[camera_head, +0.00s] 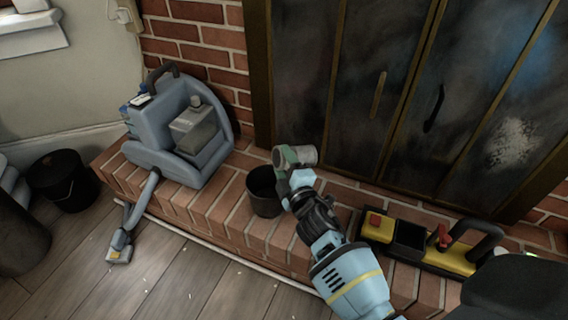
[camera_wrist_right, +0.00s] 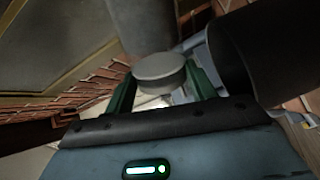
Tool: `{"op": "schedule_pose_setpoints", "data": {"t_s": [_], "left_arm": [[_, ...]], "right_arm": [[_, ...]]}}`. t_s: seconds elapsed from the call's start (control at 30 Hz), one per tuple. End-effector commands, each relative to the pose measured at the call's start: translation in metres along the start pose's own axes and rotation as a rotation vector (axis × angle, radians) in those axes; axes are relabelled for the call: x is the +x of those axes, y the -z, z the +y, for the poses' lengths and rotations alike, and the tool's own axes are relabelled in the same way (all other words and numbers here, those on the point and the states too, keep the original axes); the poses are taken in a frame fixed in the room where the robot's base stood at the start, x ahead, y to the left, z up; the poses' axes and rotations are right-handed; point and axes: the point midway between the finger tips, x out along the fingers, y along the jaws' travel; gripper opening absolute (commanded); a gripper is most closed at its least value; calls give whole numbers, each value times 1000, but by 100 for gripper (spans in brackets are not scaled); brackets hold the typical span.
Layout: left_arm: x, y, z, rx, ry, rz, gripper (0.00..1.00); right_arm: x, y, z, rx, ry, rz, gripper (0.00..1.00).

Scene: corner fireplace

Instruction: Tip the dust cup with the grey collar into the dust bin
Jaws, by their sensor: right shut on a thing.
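My right gripper (camera_head: 293,164) is shut on the dust cup (camera_head: 306,154), a small pale grey cylinder, and holds it above the hearth. In the right wrist view the cup (camera_wrist_right: 160,70) shows as a grey round piece between the green fingers. The cup looks tipped well over towards its side; its contents are hidden. A dark open bin (camera_head: 265,204) stands upright on the brick hearth, just left of and below the cup. A dark cylinder, likely this bin, shows close by in the right wrist view (camera_wrist_right: 265,50). My left gripper is not in view.
A blue-grey cleaning machine (camera_head: 178,133) with a hose stands left on the hearth. A black bucket (camera_head: 62,181) is on the floor at far left. A yellow and black caddy (camera_head: 447,262) lies to the right of my arm. Dark fireplace doors (camera_head: 395,85) rise behind.

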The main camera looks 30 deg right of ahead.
Motion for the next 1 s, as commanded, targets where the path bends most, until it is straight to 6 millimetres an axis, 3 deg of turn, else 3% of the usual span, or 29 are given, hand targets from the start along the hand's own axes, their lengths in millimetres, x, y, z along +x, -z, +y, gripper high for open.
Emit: {"op": "schedule_pose_setpoints", "data": {"t_s": [1.0], "left_arm": [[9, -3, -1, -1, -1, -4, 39]], "right_arm": [[0, -3, -9, -112, 0, -2, 32]]}}
